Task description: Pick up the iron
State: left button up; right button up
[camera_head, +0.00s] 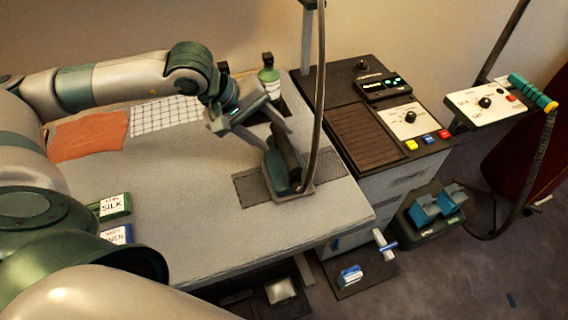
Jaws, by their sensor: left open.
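The iron (279,177) stands on a dark rest mat (249,190) near the right end of the padded grey table. It has a teal body and a dark handle, and a dark cord runs up from it. My left gripper (268,137) is open just above and behind the iron, its fingers pointing down toward the handle. Whether a finger touches the handle I cannot tell. My right gripper is not in view.
A green bottle (269,82) stands behind the gripper. Orange cloth (90,137) and checked cloth (166,116) lie at the back left. Silk (112,207) and linen (116,235) label blocks lie at the left. A control cabinet (345,85) adjoins the table at right.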

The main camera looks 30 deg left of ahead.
aim_at(281, 141)
pick_arm(q)
jog(key=shift+w+d+f+p, duration=0.1)
jog(key=shift+d+f+p, duration=0.1)
jog(key=shift+d+p, duration=0.15)
jog(key=p+x, duration=0.2)
jog(key=x, duration=0.1)
jog(key=shift+w+d+f, duration=0.1)
jog(key=shift+d+f, duration=0.05)
jog(key=shift+f, duration=0.2)
jog(key=shift+w+d+f, duration=0.1)
jog(key=shift+f, duration=0.2)
jog(key=shift+c, duration=0.4)
grip_shut()
dwell(0.6)
jog(key=shift+r, duration=0.1)
